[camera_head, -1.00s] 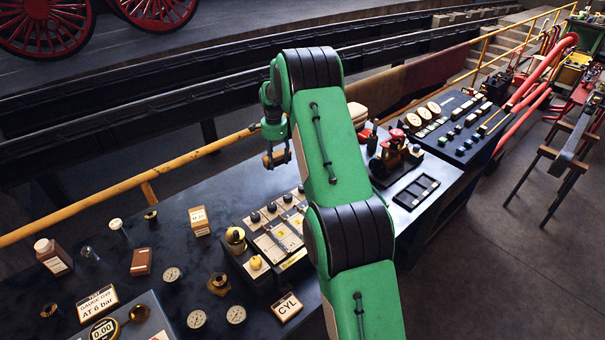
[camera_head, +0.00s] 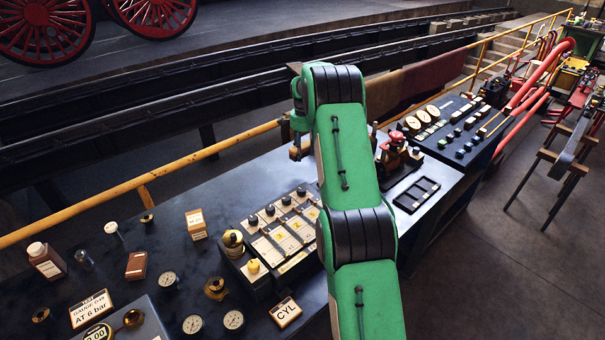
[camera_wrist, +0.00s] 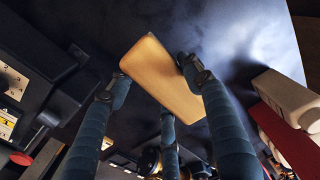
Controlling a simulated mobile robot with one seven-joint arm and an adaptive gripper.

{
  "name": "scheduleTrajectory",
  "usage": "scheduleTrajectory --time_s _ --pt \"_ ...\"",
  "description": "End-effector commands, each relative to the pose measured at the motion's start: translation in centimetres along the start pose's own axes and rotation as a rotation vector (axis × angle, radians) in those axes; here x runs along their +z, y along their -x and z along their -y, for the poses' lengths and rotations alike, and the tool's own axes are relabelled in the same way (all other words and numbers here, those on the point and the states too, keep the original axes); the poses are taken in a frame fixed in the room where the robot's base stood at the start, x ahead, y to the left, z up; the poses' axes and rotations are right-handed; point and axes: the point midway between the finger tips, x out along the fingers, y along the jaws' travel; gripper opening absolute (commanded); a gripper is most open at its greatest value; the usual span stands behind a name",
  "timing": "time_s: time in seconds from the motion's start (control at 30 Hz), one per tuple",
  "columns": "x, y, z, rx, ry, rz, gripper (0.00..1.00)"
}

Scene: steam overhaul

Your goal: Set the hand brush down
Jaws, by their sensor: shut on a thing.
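The hand brush shows as a tan, wooden-looking block (camera_wrist: 160,75) between my fingers in the wrist view. Any bristles are hidden. My gripper (camera_wrist: 155,88) is shut on it, with dark blue fingers on either side and another below. In the head view my gripper (camera_head: 299,146) hangs over the back edge of the dark bench (camera_head: 175,240), partly behind my green arm. The brush there is a small brown patch (camera_head: 300,152). Dark bench surface lies behind the block in the wrist view. I cannot tell whether the brush touches it.
A control box with yellow-marked panels (camera_head: 262,246) stands in front of my gripper. A red-topped valve unit (camera_head: 396,152) is to the right. In the wrist view, pale and red objects (camera_wrist: 288,100) lie close on the right. A yellow rail (camera_head: 190,158) runs behind the bench.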

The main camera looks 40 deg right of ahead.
Motion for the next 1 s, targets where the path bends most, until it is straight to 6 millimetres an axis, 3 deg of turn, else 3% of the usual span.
scheduleTrajectory --time_s 0.43,1.0 --pt "0.1 -5.5 -0.1 0.001 0.0 0.001 0.2" --pt "0.0 -6.9 0.0 0.001 0.0 0.0 0.2"
